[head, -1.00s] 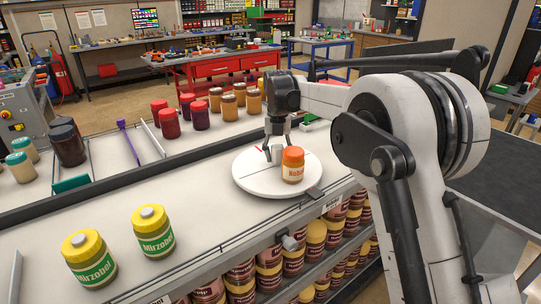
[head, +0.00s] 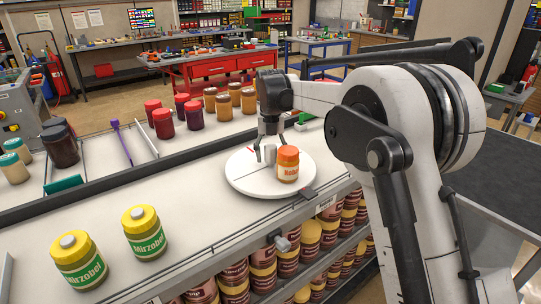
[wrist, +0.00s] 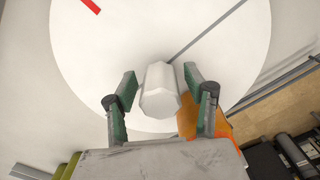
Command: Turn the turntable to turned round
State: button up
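The turntable (head: 245,182) is a round white disc on the counter, with a red mark and a thin dark line that show in the wrist view (wrist: 90,5). A pale faceted post (wrist: 158,92) stands up from it. My gripper (wrist: 160,72) is over the disc, its green-padded fingers on both sides of the post with narrow gaps visible. It points down in the head view (head: 267,158). An orange-lidded jar (head: 288,168) stands on the disc just right of the fingers; in the wrist view it is partly hidden behind the right finger.
Two yellow-lidded jars (head: 145,230) stand on the counter at front left. Red, dark and amber jars (head: 163,124) stand behind the rail. A small dark piece (head: 308,194) sits at the disc's front right edge. Shelves of jars (head: 290,262) are below the counter.

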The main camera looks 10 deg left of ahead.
notch_tip(320, 180, up, 12)
dwell(0.8)
